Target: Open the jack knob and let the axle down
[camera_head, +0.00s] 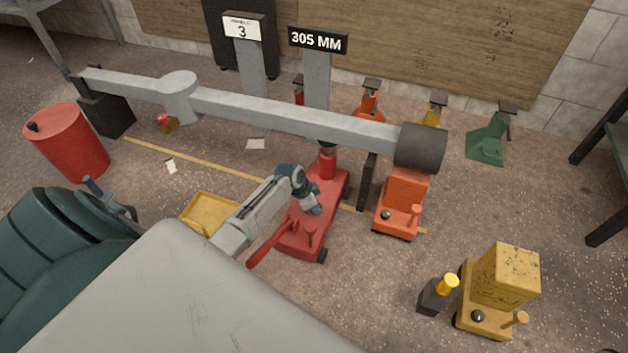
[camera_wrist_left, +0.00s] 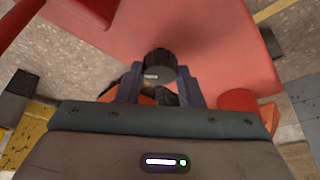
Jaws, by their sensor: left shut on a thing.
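The long grey axle (camera_head: 270,112) spans the scene with a dark drum (camera_head: 420,147) at its right end. A red jack (camera_head: 328,190) stands under it, its post (camera_head: 327,165) rising to the beam; whether they touch is unclear. My left gripper (camera_head: 315,207) is over the red jack's body. In the left wrist view, its two fingers (camera_wrist_left: 158,85) are shut on a black knob (camera_wrist_left: 160,60) above the red jack body (camera_wrist_left: 200,35). The fingers hide the knob in the head view. My right gripper is not in view.
An orange stand (camera_head: 405,190) is under the axle's right end. A yellow stand (camera_head: 505,275) and a small black-and-yellow item (camera_head: 438,295) are at lower right. A red drum (camera_head: 68,143) stands left, a yellow tray (camera_head: 205,212) near my arm. Signs read "3" and "305 MM" (camera_head: 318,40).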

